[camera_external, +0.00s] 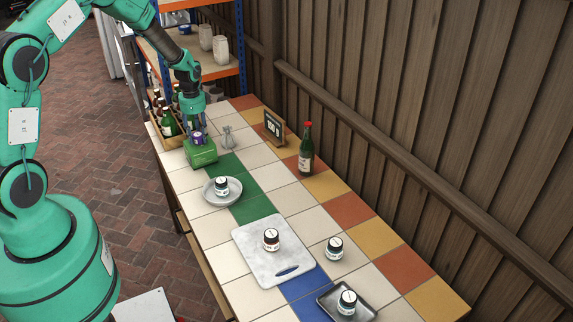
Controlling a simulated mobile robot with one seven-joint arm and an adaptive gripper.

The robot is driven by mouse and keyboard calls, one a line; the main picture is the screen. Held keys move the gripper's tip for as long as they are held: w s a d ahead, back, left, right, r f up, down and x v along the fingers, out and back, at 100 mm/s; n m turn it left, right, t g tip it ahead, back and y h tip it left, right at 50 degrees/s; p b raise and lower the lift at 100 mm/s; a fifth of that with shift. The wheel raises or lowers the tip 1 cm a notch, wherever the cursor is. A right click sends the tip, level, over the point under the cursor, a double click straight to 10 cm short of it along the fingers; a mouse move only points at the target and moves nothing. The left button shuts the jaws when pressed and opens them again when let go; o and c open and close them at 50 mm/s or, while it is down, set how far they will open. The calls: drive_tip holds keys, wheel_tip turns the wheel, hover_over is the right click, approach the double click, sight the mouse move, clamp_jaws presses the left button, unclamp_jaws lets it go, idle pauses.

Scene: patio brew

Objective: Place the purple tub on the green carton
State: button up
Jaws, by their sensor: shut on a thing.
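The green carton (202,155) stands on the tiled table near its far left end, beside the bottle crate. The small purple tub (198,139) is at the carton's top face and looks upright. Whether it rests on the carton or is held just above it is too small to tell. My gripper (196,130) points down from above and is shut on the purple tub. Its fingers hide part of the tub.
A wooden crate (174,143) of bottles stands left of the carton. A metal jigger-like item (227,138), a small sign (273,128) and a green bottle (306,150) stand to the right. Nearer are a jar on a plate (209,197), a white board (262,265) and a dark tray (325,302).

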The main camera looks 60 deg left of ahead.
sight(198, 134)
drive_tip(key=shift+f, duration=0.2)
drive_tip(key=o, duration=1.2)
drive_tip(key=shift+c, duration=0.2)
drive_tip(key=shift+r, duration=0.15)
wheel_tip(198, 134, up, 12)
drive_tip(key=shift+p, duration=0.4)
drive_tip(key=shift+r, duration=0.1)
